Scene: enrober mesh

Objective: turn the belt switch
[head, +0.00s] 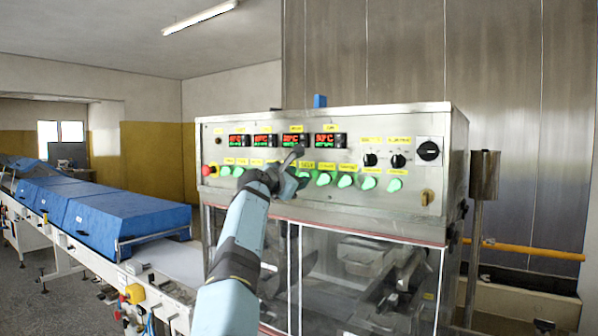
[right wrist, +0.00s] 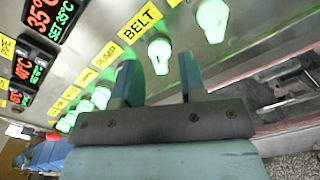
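The belt switch (right wrist: 160,54) is a green-lit knob beside the yellow BELT label (right wrist: 142,20) in the right wrist view. In the head view it is mostly hidden by my right gripper (head: 297,170), near its yellow label (head: 307,165). My right gripper shows in the right wrist view (right wrist: 161,80) with its two fingers apart and nothing between them. The belt switch lies just beyond the fingertips, roughly in line with the gap. I cannot tell whether a finger touches it. My left gripper is in neither view.
Several similar green knobs line the panel (head: 235,203), one (right wrist: 212,20) close to the belt switch. Red and green displays (head: 327,140) sit above. A red button (head: 207,170) is at the left end, black dials (head: 398,161) at the right. A blue-covered conveyor (head: 120,215) stands left.

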